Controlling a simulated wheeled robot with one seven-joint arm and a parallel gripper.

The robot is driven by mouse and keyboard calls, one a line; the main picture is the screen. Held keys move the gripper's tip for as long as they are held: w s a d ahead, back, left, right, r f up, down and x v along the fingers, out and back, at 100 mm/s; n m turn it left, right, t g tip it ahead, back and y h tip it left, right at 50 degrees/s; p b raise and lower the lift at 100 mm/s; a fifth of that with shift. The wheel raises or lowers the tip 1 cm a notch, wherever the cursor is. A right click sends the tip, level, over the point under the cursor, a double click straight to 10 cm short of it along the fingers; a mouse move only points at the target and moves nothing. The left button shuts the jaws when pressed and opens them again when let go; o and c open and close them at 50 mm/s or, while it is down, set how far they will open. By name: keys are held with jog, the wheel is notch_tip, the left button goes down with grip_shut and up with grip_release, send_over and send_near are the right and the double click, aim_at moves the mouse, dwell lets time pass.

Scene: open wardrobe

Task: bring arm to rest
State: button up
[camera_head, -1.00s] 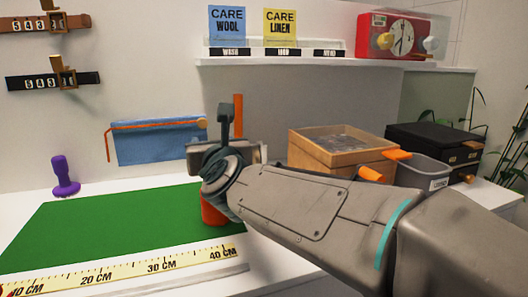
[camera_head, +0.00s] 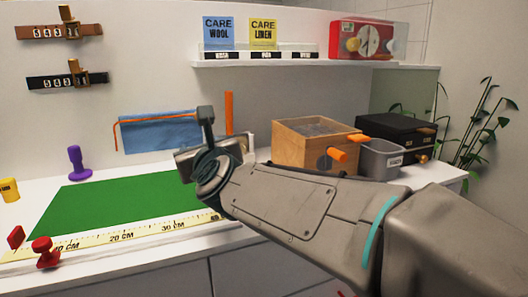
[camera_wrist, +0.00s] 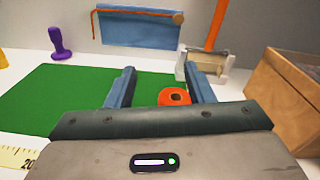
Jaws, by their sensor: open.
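My gripper (camera_wrist: 161,88) is open, its two blue-grey fingers spread apart in the wrist view. Nothing shows held between them. An orange-red round thing with a hole in its top (camera_wrist: 174,97) stands beyond the fingers at the right edge of the green mat (camera_wrist: 60,97). In the head view my arm stretches from the lower right toward the middle, over the right part of the mat (camera_head: 100,205). My wrist hides the fingertips and the orange-red thing there.
A purple peg (camera_head: 78,163) stands behind the mat. Red stoppers (camera_head: 45,252) and a yellow one (camera_head: 9,190) are at left. A shelf (camera_head: 290,63) hangs above.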

jog(key=s+d+n+g+h+p, duration=0.3)
jog(key=s+d+n+g+p, duration=0.3)
jog(key=s+d+n+p, duration=0.5)
jog(key=s+d+r+n+g+h+p, duration=0.1)
jog(key=s+d+n+g+h+p, duration=0.3)
jog(key=d+n+p, duration=1.3)
jog(key=s+n+g+p, duration=0.1)
jog(key=s+g, duration=0.2)
jog(key=s, duration=0.3)
jog(key=shift+s+r, duration=0.2)
jog(key=shift+s, duration=0.15)
